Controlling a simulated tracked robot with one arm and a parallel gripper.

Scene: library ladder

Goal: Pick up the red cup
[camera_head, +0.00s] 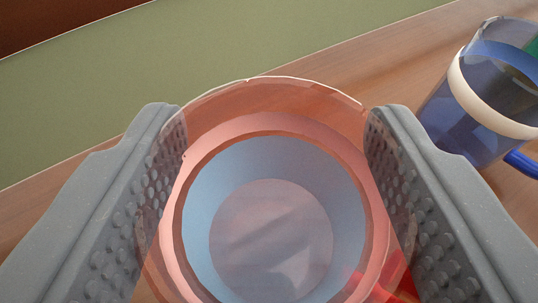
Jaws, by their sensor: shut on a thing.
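The red cup (270,122) is see-through, with a pale pink band and a light blue inside. It fills the middle of the head camera view, and I look down into its mouth. My gripper (275,145) has one grey studded finger on each side of the cup and is shut on it. Part of a red handle shows at the lower right of the cup. The cup's underside is hidden, so I cannot tell whether it touches the wooden surface.
A see-through blue cup (476,112) with a cream band and blue handle stands at the right, close to my right finger. The wooden surface (400,62) runs diagonally behind the cups. Beyond its edge is a plain green area (150,75).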

